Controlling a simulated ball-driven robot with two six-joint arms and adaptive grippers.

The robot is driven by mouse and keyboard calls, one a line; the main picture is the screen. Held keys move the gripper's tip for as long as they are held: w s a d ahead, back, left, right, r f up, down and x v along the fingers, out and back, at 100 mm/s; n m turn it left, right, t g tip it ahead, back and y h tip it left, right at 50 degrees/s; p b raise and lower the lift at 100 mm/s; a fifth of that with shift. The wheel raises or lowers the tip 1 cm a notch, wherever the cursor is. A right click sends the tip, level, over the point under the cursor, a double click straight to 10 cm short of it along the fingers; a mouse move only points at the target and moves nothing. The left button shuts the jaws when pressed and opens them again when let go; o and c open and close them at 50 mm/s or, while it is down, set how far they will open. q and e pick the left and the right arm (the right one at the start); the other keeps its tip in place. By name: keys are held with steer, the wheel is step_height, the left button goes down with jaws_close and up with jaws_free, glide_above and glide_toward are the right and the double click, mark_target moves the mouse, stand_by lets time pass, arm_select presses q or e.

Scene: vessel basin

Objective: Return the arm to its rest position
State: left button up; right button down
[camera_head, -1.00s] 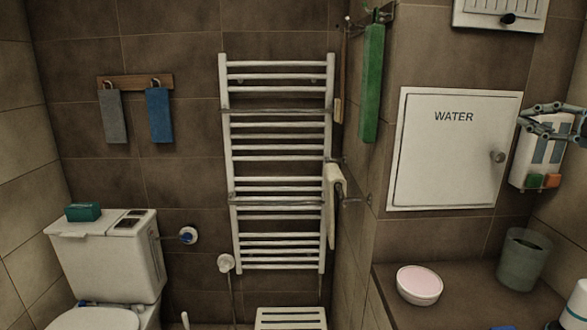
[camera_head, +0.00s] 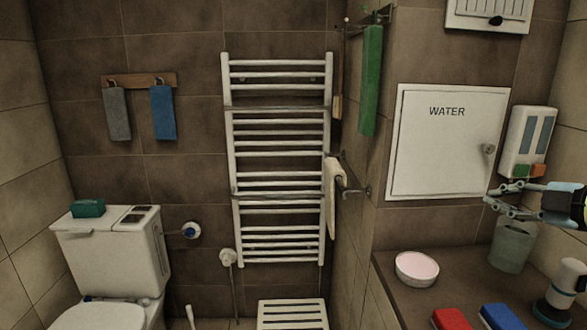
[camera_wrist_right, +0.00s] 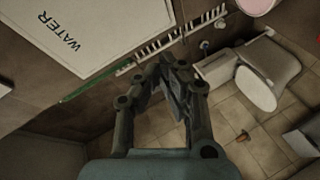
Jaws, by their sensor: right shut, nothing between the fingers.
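My right gripper (camera_head: 490,197) comes in from the right edge in the head view. It is shut and empty, in the air in front of the wall, below the dispenser and overlapping the top of the grey cup. In the right wrist view my right gripper (camera_wrist_right: 172,64) shows with its fingers drawn together and nothing between them. Floor tiles and the toilet lie beyond it. My left gripper is not in view.
A white two-part dispenser (camera_head: 528,142) hangs above my right gripper. A grey cup (camera_head: 511,248), a pink-filled bowl (camera_head: 417,269), red (camera_head: 451,319) and blue (camera_head: 503,317) items and a white-and-teal bottle (camera_head: 560,290) stand on the counter (camera_head: 450,285). The WATER panel (camera_head: 440,150) is left of the gripper.

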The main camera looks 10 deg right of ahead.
steer(key=s+a+f+m+g+h, duration=0.2)
steer(key=s+a+f+m+g, duration=0.4)
steer(key=s+a+f, duration=0.65)
steer(key=s+a+m+g+h, duration=0.1)
steer(key=s+a+m+g, duration=0.3)
steer(key=s+a+m, duration=0.7)
steer(key=s+d+f+n+g+b, duration=0.15)
steer(key=f+b, duration=0.25)
steer(key=f, duration=1.3)
steer(key=s+d+f+n+g+b, duration=0.1)
steer(key=s+d+f+b, duration=0.2)
steer(key=f, duration=1.4)
steer(key=s+f+b, duration=0.4)
steer(key=s+f, duration=0.5)
steer(key=f, duration=0.2)
steer(key=s+f+b, duration=0.3)
steer(key=s+f, duration=0.6)
steer(key=f, duration=0.3)
steer(key=shift+s+m+g+b, duration=0.25)
steer(key=shift+m+g+b, duration=0.1)
